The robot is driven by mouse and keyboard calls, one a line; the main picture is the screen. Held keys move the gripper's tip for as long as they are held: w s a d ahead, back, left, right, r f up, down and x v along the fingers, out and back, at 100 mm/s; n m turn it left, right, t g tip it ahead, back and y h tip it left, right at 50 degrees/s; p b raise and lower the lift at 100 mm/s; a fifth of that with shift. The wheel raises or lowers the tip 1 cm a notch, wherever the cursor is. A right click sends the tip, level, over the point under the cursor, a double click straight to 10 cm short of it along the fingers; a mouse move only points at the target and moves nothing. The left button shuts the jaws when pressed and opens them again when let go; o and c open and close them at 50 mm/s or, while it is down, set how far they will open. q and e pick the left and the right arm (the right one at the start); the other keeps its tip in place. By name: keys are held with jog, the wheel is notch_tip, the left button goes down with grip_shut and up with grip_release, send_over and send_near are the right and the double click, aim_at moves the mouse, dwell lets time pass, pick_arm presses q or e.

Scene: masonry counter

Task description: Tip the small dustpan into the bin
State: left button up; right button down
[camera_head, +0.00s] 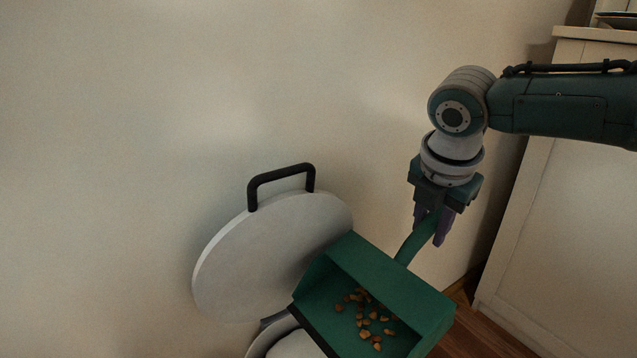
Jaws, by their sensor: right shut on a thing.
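My right gripper (434,226) is shut on the handle of a green dustpan (393,276), right of the picture's middle. Several small brown crumbs (368,318) lie in the pan. The pan's open edge points down and left. The bin (262,345) shows only in part at the bottom edge, to the left of and partly behind the pan. Its round grey lid (262,250) with a black handle stands raised against the wall. The pan hides part of the bin's rim. My left gripper is not in view.
A plain beige wall (200,90) fills the left and middle behind the bin. A white cabinet (560,220) stands at the right, with plates (616,18) on top. A strip of wooden floor (480,332) shows at the lower right.

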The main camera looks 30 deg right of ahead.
jog(key=shift+a+r+h, duration=0.6)
jog(key=shift+a+r, duration=0.1)
jog(key=shift+a, duration=0.15)
jog(key=a+r+h+p, duration=0.2)
jog(key=a+p, duration=0.1)
jog(key=a+r+p, duration=0.1)
jog(key=shift+s+a+r+t+h, duration=0.2)
jog(key=shift+s+t+h, duration=0.1)
jog(key=shift+s+h, duration=0.1)
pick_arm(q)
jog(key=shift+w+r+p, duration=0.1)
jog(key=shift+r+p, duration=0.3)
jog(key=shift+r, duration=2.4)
pick_arm(e)
jog(key=shift+a+r+h, duration=0.3)
jog(key=shift+a+h, duration=0.4)
jog(key=shift+a, duration=0.05)
